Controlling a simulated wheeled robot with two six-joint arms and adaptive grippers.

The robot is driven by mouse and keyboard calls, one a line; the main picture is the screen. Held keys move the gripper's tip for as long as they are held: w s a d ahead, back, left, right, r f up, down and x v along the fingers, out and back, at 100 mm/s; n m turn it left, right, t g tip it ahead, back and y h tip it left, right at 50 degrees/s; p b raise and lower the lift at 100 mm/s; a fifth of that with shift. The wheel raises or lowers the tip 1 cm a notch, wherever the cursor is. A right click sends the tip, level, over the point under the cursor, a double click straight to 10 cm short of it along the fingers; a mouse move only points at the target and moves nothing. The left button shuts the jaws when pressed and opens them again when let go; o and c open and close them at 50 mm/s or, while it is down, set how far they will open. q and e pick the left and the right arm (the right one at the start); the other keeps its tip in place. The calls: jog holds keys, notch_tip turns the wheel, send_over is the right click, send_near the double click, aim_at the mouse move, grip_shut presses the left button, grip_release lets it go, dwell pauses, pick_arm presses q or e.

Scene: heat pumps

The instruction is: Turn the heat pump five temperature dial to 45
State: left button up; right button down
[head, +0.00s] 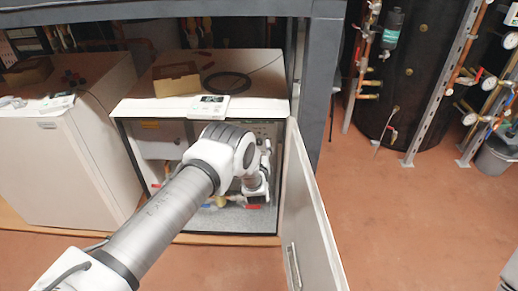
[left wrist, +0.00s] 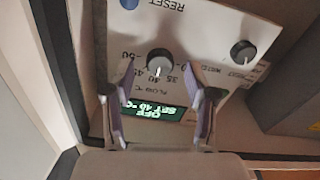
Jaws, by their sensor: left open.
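In the left wrist view a black round dial (left wrist: 160,62) with a white pointer mark sits on a white panel, above the "FLOW °C" lettering. The panel appears upside down, and the pointer points down in the picture. A green-lit display (left wrist: 150,113) below it seems to read "OFF" and "SET 40 °C". My left gripper (left wrist: 152,84) is open, its two fingers apart on either side of the dial's lower area; contact cannot be told. In the head view my left arm reaches into the open heat pump cabinet (head: 208,233); its fingertips are hidden there. My right gripper is not in view.
A second black knob (left wrist: 243,51) and a blue button (left wrist: 129,3) are on the same panel. The open cabinet door (head: 308,220) stands right of my arm.

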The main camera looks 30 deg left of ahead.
pick_arm(q)
jog(key=shift+w+a, duration=0.25)
jog(key=shift+w, duration=0.35)
grip_shut()
jog(key=shift+m, duration=0.4)
jog(key=shift+m+b, duration=1.25)
jog(key=shift+m, duration=2.25)
grip_release()
